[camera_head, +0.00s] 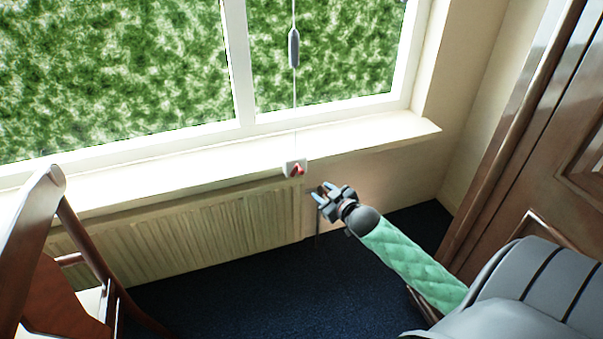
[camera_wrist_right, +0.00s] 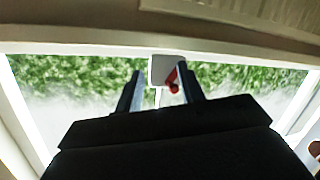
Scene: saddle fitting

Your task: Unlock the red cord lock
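The cord lock (camera_head: 295,168) is a small white block with a red lever (camera_head: 297,170), at the front edge of the window sill. A thin cord runs up from it to a grey cord weight (camera_head: 293,48). My right gripper (camera_head: 321,191) is just right of and below the lock in the head view, apart from it and empty. In the right wrist view its two fingers are spread, with the white lock body (camera_wrist_right: 160,68) showing between them. The red lever (camera_wrist_right: 173,80) appears close to the right-hand finger, but I cannot tell the depth. My left gripper is not in view.
The white window sill (camera_head: 225,160) runs above a ribbed radiator (camera_head: 190,228). A wooden chair (camera_head: 50,230) stands at the left. A brown wooden door or cabinet (camera_head: 545,150) is at the right. The dark blue floor (camera_head: 260,295) is clear.

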